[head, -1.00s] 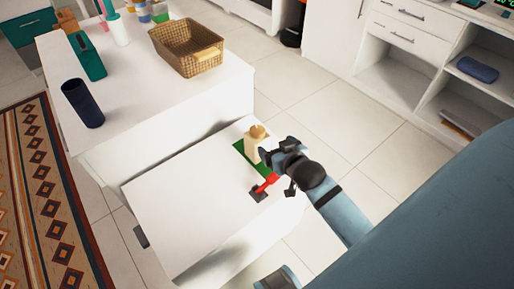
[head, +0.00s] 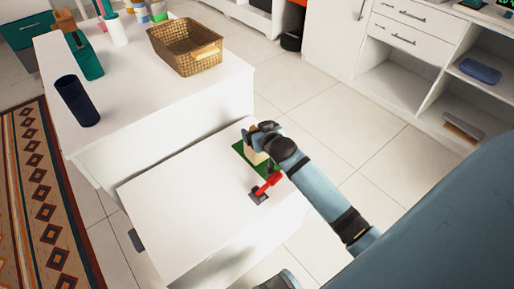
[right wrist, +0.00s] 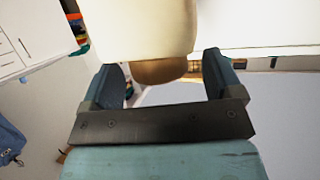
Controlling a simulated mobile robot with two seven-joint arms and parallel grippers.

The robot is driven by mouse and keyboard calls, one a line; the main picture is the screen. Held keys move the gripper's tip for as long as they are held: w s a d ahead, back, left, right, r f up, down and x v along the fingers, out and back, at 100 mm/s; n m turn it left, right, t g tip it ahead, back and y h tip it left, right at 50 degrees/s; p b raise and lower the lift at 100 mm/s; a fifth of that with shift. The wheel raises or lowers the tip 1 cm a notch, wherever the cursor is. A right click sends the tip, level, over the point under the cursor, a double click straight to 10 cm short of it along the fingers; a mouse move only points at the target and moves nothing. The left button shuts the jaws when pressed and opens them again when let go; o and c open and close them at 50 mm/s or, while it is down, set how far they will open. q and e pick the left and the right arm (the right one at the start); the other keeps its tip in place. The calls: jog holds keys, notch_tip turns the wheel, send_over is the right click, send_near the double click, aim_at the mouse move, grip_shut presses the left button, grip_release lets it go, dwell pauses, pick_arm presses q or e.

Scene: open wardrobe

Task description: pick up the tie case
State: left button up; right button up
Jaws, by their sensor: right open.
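A cream upright thing with a rounded wooden top (head: 250,143) stands on a green patch of the white cabinet top. My right gripper (head: 262,138) is over it and hides most of it. In the right wrist view its cream body (right wrist: 140,25) and tan-brown end (right wrist: 158,71) show between the two open fingers of my right gripper (right wrist: 163,78); I cannot tell whether they touch. I cannot tell for certain which thing is the tie case. A dark navy cylinder (head: 76,100) on the white island and a blue oblong case (head: 480,70) on a shelf also show.
A red lever on a dark base (head: 267,186) is close beside my right forearm. The white island (head: 130,85) bears a wicker basket (head: 186,46) and a teal holder (head: 86,60). Tiled floor at the right (head: 340,130) is clear.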

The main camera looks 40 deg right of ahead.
jog(key=shift+w, duration=0.25)
jog(key=c, duration=1)
